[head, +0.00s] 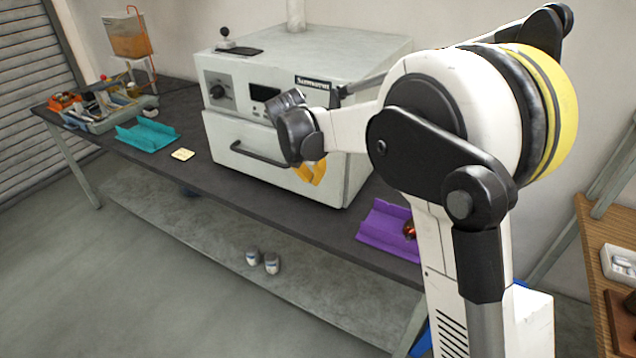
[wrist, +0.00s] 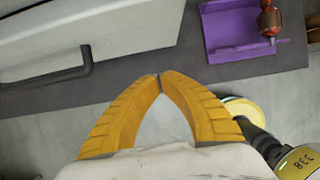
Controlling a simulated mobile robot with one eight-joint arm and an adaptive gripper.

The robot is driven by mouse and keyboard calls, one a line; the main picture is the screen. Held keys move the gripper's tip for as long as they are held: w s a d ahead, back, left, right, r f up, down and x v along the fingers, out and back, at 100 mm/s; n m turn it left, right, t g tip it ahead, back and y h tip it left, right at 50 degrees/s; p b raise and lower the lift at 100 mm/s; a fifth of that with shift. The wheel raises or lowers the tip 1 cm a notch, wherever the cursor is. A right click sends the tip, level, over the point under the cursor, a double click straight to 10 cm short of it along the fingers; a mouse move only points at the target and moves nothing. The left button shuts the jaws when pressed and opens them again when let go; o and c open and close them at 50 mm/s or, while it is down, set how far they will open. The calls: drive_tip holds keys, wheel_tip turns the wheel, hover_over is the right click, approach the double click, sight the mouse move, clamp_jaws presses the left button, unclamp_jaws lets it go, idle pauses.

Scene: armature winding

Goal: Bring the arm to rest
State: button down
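My gripper (head: 311,172) shows in the head view in front of the oven's right part, with its yellow fingers pointing down. In the wrist view my gripper (wrist: 159,77) has its two yellow fingertips touching, with nothing between them. The arm is folded, with its large white and yellow joint at the right of the head view.
A grey oven (head: 238,133) with a closed door stands on the dark bench (head: 200,182). A purple tray (head: 378,231) holds a copper-coloured part (head: 409,229). A teal tray (head: 146,136) and a tool tray (head: 100,124) lie at left. Two cans (head: 271,263) stand on the lower shelf.

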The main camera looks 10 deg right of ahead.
drive_tip(key=s+d+r+m+t+y, duration=0.1)
drive_tip(key=s+d+r+m, duration=0.2)
drive_tip(key=s+r+m, duration=0.35)
drive_tip(key=s+d+r+m+t+y, duration=0.1)
drive_tip(key=s+d+r+m, duration=0.2)
drive_tip(key=s+m, duration=0.6)
drive_tip(key=s+d+f+m+t+b, duration=0.1)
drive_tip(key=s+f+m, duration=0.1)
drive_tip(key=s+m, duration=0.4)
drive_tip(key=s+d+f+m, duration=0.2)
drive_tip(key=s+m, duration=0.5)
drive_tip(key=s, duration=0.4)
drive_tip(key=shift+t+y+b, duration=0.4)
drive_tip(key=shift+f, duration=0.1)
